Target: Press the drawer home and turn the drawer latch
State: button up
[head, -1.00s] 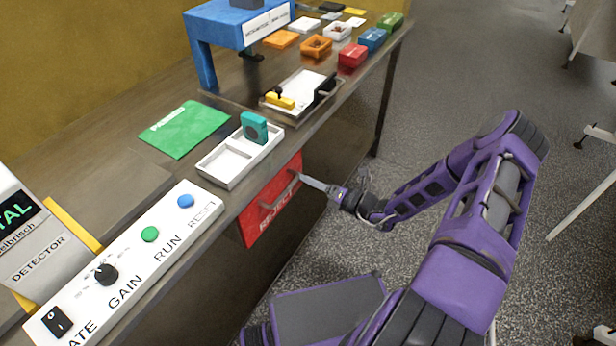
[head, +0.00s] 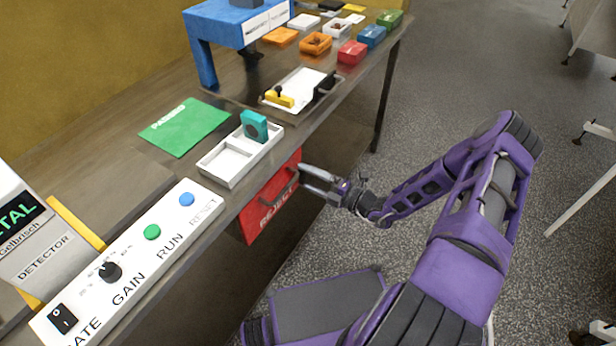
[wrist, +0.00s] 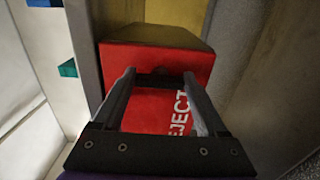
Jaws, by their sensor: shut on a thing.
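The red drawer (head: 267,212), lettered REJECT, sits under the bench's front edge. Its red front also shows in the wrist view (wrist: 150,115). My gripper (head: 301,177) is at the right part of the drawer front. In the wrist view its two fingers (wrist: 160,76) stand apart with a dark bar, which I take for the drawer latch (wrist: 160,80), spanning between their tips. The fingers are shut on it. They hide its ends, so its exact angle is unclear.
A white two-part tray (head: 228,160) with a teal block (head: 254,126) stands on the bench above the drawer. The control panel (head: 130,262) is at the left and a green mat (head: 184,126) lies behind. The floor (head: 420,110) right of the bench is open.

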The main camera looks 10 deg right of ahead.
dwell(0.4)
jog(key=o, duration=1.3)
jog(key=shift+d, duration=0.1)
jog(key=v, duration=1.7)
jog(key=shift+s+r, duration=0.1)
jog(key=shift+s, duration=0.05)
